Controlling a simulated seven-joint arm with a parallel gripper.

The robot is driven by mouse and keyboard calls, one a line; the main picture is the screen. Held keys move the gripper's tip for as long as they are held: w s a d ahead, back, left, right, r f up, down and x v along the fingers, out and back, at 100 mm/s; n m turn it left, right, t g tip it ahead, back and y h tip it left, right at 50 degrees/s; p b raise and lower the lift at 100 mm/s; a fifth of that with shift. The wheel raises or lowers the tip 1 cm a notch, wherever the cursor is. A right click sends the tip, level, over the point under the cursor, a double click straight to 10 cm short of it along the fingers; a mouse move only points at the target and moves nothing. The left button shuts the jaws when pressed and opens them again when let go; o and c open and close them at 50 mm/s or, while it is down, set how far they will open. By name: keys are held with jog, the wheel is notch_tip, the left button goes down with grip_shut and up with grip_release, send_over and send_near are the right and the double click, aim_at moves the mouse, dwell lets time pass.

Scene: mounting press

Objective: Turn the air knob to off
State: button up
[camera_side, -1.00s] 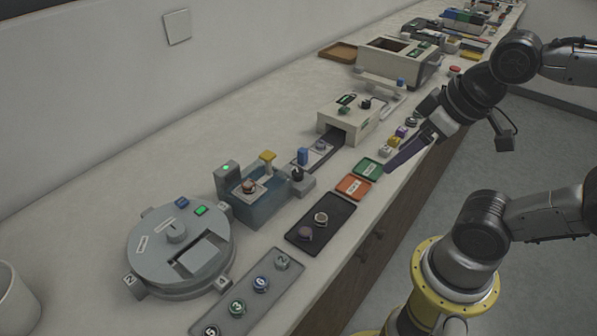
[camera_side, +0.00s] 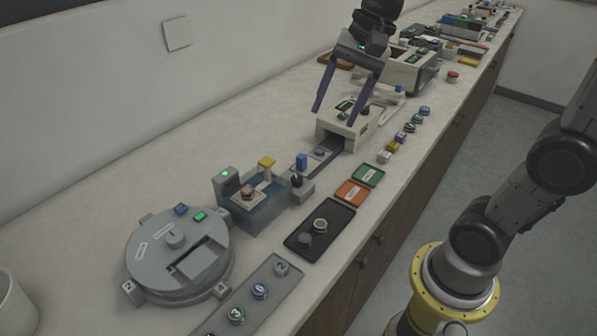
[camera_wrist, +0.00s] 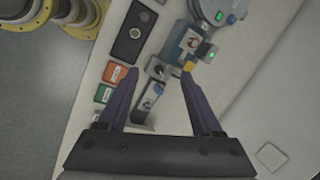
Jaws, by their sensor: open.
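I cannot read a label that picks out the air knob. A black knob (camera_side: 296,181) stands on a small grey block beside the blue water bath; it also shows in the wrist view (camera_wrist: 157,71), between my fingertips in the picture. Another dark knob (camera_side: 365,110) is on top of the beige box (camera_side: 335,127).
A blue post (camera_side: 301,161) and a yellow-topped piece (camera_side: 266,162) stand near the bath. Orange (camera_side: 352,191) and green (camera_side: 368,174) trays and a black tray (camera_side: 329,209) lie along the front edge. Bare bench (camera_side: 200,160) runs along the wall.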

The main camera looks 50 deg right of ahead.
jog(key=w+d+f+m+g+y, duration=0.1)
jog(key=w+d+f+m, duration=0.3)
jog(key=w, duration=0.4)
jog(key=m+g+y, duration=0.1)
jog(key=g, duration=0.1)
send_near(297, 178)
jog(key=x, duration=0.8)
jog(key=shift+a+f, duration=0.1)
jog(key=shift+f, duration=0.15)
grip_shut()
